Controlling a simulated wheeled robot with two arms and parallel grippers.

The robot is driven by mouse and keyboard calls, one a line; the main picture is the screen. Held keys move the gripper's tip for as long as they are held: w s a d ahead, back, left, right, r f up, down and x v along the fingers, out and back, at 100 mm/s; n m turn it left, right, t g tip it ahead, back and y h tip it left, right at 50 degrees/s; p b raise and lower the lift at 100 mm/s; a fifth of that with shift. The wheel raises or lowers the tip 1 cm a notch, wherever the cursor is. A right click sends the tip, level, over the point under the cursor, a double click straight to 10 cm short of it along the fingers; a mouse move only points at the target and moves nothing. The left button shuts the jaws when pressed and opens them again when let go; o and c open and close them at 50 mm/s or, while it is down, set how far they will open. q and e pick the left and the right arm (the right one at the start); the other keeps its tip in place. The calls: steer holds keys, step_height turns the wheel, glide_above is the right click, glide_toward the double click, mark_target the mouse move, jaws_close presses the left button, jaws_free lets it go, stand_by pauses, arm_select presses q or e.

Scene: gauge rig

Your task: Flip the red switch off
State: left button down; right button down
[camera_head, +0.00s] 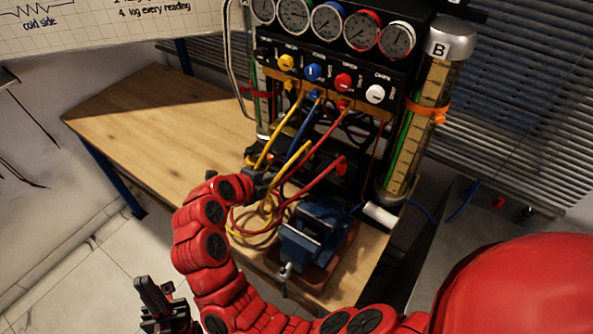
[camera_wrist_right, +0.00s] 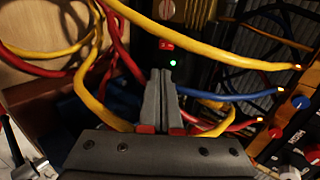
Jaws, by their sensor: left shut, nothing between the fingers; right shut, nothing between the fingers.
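The red switch (camera_wrist_right: 166,45) is a small red rocker on a dark panel in the right wrist view, with a green light (camera_wrist_right: 173,63) lit just below it. My right gripper (camera_wrist_right: 165,72) is shut and empty. Its fingertips are just below the switch in that view; I cannot tell whether they touch the panel. In the head view, my right gripper (camera_head: 262,180) is small and dark among the hoses at the rig's front, and I cannot make out the switch there. My left gripper (camera_head: 152,292) is shut and empty at the lower left, away from the rig.
Yellow, blue and red hoses (camera_head: 318,148) hang in front of the rig and cross near my right gripper. A blue vise (camera_head: 312,232) stands at the bench's front. Gauges (camera_head: 327,18) and coloured knobs (camera_head: 343,81) are above. The wooden bench (camera_head: 160,130) is clear at left.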

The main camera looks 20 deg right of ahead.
steer(key=shift+d, duration=0.1)
steer(key=p+x, duration=0.4)
steer(key=x, duration=1)
steer(key=shift+p, duration=0.4)
steer(key=shift+s+f+b, duration=0.1)
steer(key=shift+f+b, duration=0.2)
steer(key=shift+b, duration=0.15)
